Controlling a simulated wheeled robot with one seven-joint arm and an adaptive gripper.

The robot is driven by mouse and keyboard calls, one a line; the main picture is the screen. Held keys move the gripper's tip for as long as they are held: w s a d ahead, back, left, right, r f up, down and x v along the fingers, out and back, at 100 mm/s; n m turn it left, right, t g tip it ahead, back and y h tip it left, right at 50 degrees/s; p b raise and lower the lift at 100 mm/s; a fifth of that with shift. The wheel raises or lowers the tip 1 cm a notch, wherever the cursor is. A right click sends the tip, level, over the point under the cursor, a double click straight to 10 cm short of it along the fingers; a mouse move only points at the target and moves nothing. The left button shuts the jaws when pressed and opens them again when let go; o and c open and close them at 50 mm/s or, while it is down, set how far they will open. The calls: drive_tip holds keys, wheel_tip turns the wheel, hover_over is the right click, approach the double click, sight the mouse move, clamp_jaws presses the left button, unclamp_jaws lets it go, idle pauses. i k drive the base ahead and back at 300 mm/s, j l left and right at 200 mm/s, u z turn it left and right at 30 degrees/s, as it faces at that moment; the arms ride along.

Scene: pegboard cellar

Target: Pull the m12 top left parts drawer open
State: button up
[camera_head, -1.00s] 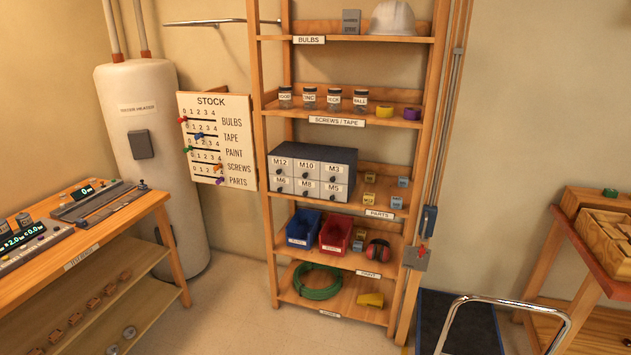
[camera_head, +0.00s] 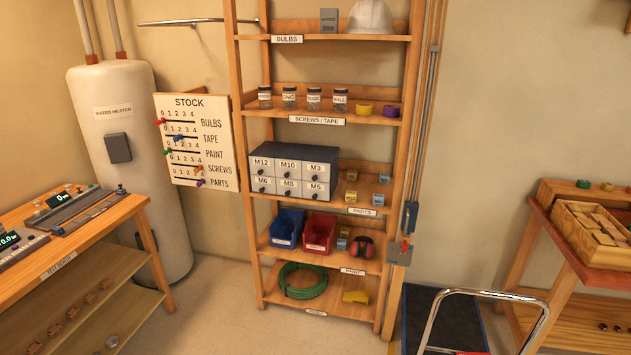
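The M12 drawer (camera_head: 261,164) is the top left one in a grey parts cabinet (camera_head: 318,153) with white labelled drawer fronts. The cabinet stands on the middle shelf of the wooden rack. M10 and M3 sit to its right in the top row, and M6, M8 and M5 are below. The drawer fronts look flush, with M12 shut. Each front has a small dark knob. My gripper is not in view.
The shelf rack (camera_head: 388,185) also holds jars, tape rolls, a blue bin (camera_head: 287,228), a red bin (camera_head: 320,233) and a green hose. A stock board (camera_head: 196,142) hangs at its left. A workbench (camera_head: 80,235) stands left; a step stool (camera_head: 480,310) is front right. Floor between is clear.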

sight(258, 164)
drive_tip(key=i+j, duration=0.2)
drive_tip(key=i, duration=0.35)
drive_tip(key=i+j+u, duration=0.1)
drive_tip(key=i+j, duration=0.15)
drive_tip(key=i, duration=0.35)
drive_tip(key=i+j, duration=0.15)
drive_tip(key=i, duration=0.45)
drive_tip(key=i+j, duration=0.15)
drive_tip(key=i, duration=0.4)
drive_tip(key=j+u, duration=0.05)
